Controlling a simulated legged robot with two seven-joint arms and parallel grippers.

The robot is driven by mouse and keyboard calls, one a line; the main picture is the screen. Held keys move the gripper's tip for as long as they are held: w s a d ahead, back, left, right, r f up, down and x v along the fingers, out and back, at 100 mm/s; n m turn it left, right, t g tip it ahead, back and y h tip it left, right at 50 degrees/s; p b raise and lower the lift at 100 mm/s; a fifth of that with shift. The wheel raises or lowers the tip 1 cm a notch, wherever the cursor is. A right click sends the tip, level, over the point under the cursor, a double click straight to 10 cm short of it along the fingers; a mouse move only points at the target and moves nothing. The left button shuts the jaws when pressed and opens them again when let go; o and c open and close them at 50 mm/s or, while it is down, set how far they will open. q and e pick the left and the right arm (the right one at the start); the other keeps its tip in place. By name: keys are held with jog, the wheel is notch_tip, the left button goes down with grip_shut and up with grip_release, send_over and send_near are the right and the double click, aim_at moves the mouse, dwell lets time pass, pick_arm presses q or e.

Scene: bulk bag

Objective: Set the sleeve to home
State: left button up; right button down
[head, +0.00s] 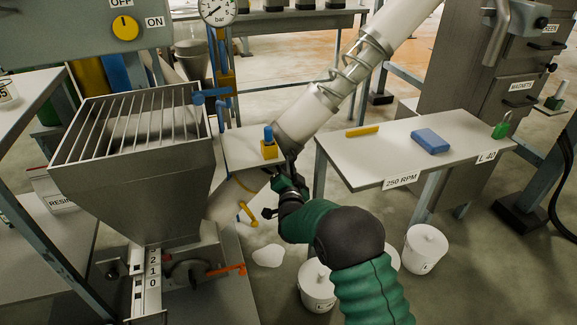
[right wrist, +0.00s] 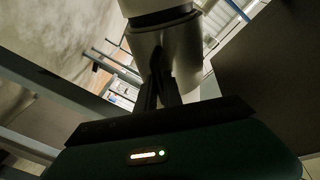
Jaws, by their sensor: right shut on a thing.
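A slanted pale tube comes down from the top right in the head view, with a clear section (head: 356,62) wrapped in a metal coil. The exact grip spot is dark and partly hidden. My left gripper is not in view.
A grated hopper (head: 130,125) stands at left, with a small 2-1-0 scale (head: 153,270) below. A bench (head: 400,150) at right holds a blue block (head: 430,141) and yellow bar (head: 362,131). White tubs (head: 426,248) stand on the floor near my right arm.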

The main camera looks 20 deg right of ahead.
jog(key=shift+d+f, duration=0.1)
dwell(0.7)
jog(key=a+f+b, duration=0.1)
jog(key=a+f, duration=0.2)
jog(key=a+f+b, duration=0.1)
jog(key=a+f, duration=0.2)
jog(key=shift+s+a+f, duration=0.15)
jog(key=shift+f, duration=0.15)
jog(key=shift+a+f+b, duration=0.25)
jog(key=shift+a+b, duration=0.05)
jog(key=shift+a, duration=0.05)
jog(key=c, duration=1.5)
grip_release()
jog(key=shift+r, duration=0.1)
jog(key=shift+r, duration=0.1)
